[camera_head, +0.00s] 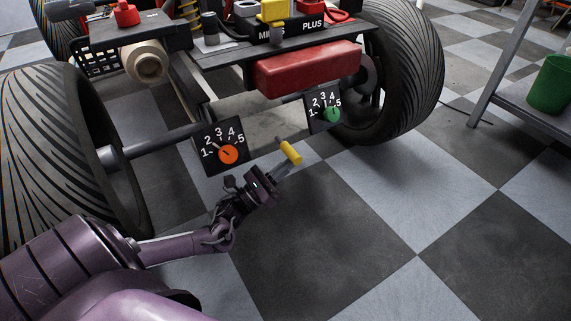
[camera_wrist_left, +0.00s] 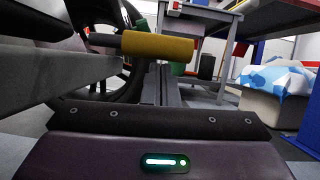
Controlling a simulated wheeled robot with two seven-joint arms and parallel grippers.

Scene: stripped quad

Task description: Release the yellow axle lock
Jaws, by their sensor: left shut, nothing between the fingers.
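The yellow axle lock (camera_head: 290,152) is a short yellow cylinder on a dark stub. It sits at the front of the stripped quad, between the two dial plates. In the left wrist view the yellow cylinder (camera_wrist_left: 157,46) lies across the upper middle, with its dark rod running off to the left. My left gripper (camera_head: 281,170) is right at the near side of the lock, with its fingers shut and empty. In the left wrist view the narrow fingers (camera_wrist_left: 166,84) point toward the cylinder; I cannot tell whether they touch it. My right gripper is in neither view.
A dial plate with an orange knob (camera_head: 228,154) is left of the lock, and one with a green knob (camera_head: 331,114) is right of it. Big tyres (camera_head: 402,75) flank the quad. A red box (camera_head: 306,69) sits above.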

